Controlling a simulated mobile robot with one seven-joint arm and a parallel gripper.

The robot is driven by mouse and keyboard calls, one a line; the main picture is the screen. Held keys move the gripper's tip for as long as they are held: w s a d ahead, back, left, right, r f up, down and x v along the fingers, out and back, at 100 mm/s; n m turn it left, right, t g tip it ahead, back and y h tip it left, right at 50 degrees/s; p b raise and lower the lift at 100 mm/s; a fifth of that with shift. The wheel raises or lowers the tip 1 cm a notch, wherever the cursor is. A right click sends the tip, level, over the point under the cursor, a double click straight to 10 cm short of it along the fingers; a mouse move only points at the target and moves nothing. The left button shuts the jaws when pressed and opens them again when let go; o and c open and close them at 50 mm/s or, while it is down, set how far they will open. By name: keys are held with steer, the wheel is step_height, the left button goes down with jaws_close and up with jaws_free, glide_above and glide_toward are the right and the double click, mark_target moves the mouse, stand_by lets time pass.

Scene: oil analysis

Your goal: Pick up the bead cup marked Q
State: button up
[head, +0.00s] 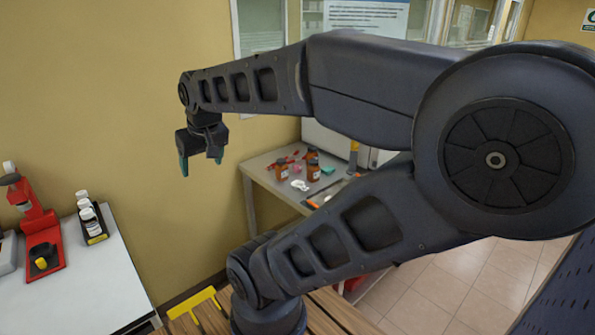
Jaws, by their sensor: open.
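My gripper (202,163) hangs from the end of my dark arm, left of the middle in the head view. It points down, open and empty, in front of the yellow wall and well above both tables. I cannot make out a bead cup marked Q. Small dark cup-like item (41,263) with a yellow part sits on the base of a red device at the lower left. No letter on it is readable.
White table (85,285) at left holds a red device (36,230) and a dark rack (93,228) with white-capped bottles. Far table (262,170) holds brown bottles (313,168), red items and a white piece. A yellow bracket (192,306) is low in front. My arm hides much of the right.

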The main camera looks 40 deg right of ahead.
steer(key=shift+w, duration=0.1)
steer(key=w+d+r+m+g, duration=0.1)
steer(key=w+d+r+m, duration=0.15)
steer(key=w+d, duration=0.4)
steer(key=w+d+r+m, duration=0.1)
steer(key=w+d+m, duration=0.3)
steer(key=w, duration=0.6)
steer(key=w+d+f+m+g, duration=0.1)
steer(key=w+d+f+m, duration=0.15)
steer(key=w+d, duration=0.45)
steer(key=w+d+f+m+g, duration=0.1)
steer(key=w+d+f+m, duration=0.15)
steer(key=w+d, duration=0.45)
steer(key=m+g, duration=0.2)
steer(key=m, duration=0.9)
glide_above(297, 165)
steer(key=s, duration=0.2)
step_height(297, 165, down, 24)
steer(key=f, duration=0.3)
steer(key=a+f, duration=0.1)
steer(key=f, duration=0.1)
steer(key=shift+f, duration=0.15)
steer(key=shift+a+f, duration=0.2)
steer(key=shift+f, duration=2.6)
